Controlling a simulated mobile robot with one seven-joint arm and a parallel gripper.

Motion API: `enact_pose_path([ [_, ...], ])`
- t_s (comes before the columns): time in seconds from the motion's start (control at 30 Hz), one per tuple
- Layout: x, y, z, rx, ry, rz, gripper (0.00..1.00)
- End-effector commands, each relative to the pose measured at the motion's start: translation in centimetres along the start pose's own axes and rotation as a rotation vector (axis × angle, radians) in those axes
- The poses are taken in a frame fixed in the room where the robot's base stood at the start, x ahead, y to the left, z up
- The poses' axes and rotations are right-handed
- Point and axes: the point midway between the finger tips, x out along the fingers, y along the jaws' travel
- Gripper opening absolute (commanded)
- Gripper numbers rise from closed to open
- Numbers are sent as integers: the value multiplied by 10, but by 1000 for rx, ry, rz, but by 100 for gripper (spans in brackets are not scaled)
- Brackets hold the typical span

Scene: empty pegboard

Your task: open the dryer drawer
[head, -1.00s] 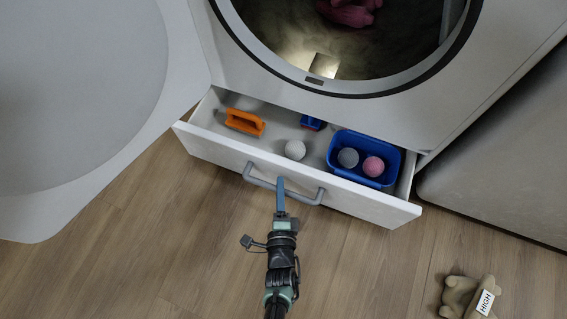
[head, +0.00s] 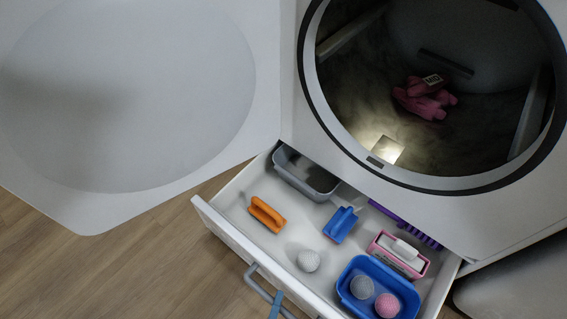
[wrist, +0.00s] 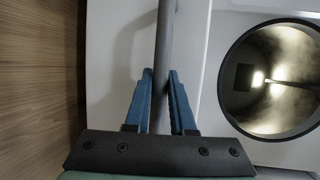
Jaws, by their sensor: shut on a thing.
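The dryer drawer (head: 232,232) is pulled well out below the round drum opening, so most of its inside shows in the head view. Its grey bar handle (head: 262,284) is on the front face. The handle also shows in the wrist view (wrist: 167,40), running between the blue fingers. My gripper (wrist: 160,85) is shut on the handle. In the head view only a blue fingertip (head: 277,302) shows at the handle, at the bottom edge; the rest is out of frame.
The open dryer door (head: 130,90) fills the upper left.

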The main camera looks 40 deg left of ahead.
Motion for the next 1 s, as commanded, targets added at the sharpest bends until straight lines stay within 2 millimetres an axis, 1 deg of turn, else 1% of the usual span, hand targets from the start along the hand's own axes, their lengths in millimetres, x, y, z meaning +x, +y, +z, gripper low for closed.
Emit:
enact_pose_path([
  [0.13, -5, 1, 1, 1, 3, -1, 0],
  [0.5, -6, 1, 1, 2, 3, -2, 0],
  [0.53, -6, 1, 1, 2, 3, -2, 24],
  [0.6, -6, 1, 1, 2, 3, -1, 37],
  [0.7, -5, 1, 2, 1, 2, -1, 52],
  [1.0, -7, 1, 2, 1, 0, 0, 52],
])
